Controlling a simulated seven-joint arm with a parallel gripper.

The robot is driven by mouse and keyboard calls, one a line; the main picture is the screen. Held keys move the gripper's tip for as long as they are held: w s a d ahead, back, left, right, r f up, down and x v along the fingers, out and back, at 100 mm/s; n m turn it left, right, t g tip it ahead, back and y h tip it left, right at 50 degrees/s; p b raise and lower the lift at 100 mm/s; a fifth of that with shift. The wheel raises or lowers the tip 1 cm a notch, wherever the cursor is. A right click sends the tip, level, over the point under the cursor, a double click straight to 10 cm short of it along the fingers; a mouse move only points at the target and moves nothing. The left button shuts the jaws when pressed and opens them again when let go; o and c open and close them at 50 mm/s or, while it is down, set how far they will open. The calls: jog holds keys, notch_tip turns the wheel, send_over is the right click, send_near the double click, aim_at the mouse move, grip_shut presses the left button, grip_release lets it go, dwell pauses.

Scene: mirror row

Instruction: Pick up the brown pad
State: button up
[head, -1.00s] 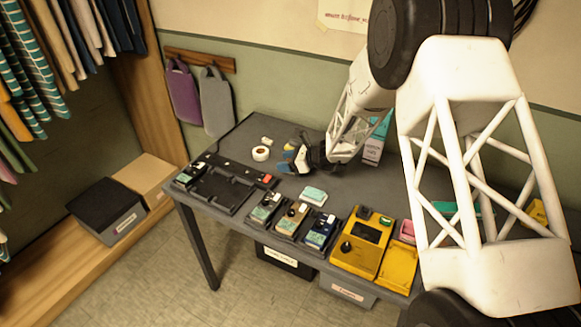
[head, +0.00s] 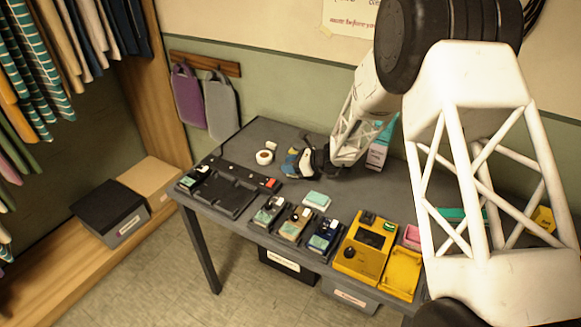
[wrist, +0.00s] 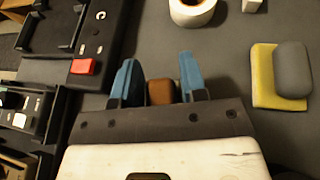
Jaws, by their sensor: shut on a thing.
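The brown pad (wrist: 161,91) shows in the wrist view as a small block between the two blue fingers of my gripper (wrist: 158,68). My gripper is shut on it, and the fingers and palm hide part of it. I cannot tell whether the pad touches the table or is held just above it. In the head view my gripper (head: 291,162) is low over the back part of the grey table, right of the white tape roll (head: 264,157). The brown pad cannot be made out clearly there.
A grey block on a yellow pad (wrist: 263,88) lies right of my gripper. A black tray (head: 228,190) with a red button is to the left. Several small devices and a yellow unit (head: 362,245) line the front edge. A teal-topped box (head: 377,155) stands behind my arm.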

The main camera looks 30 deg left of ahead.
jog(key=shift+r, duration=4.7)
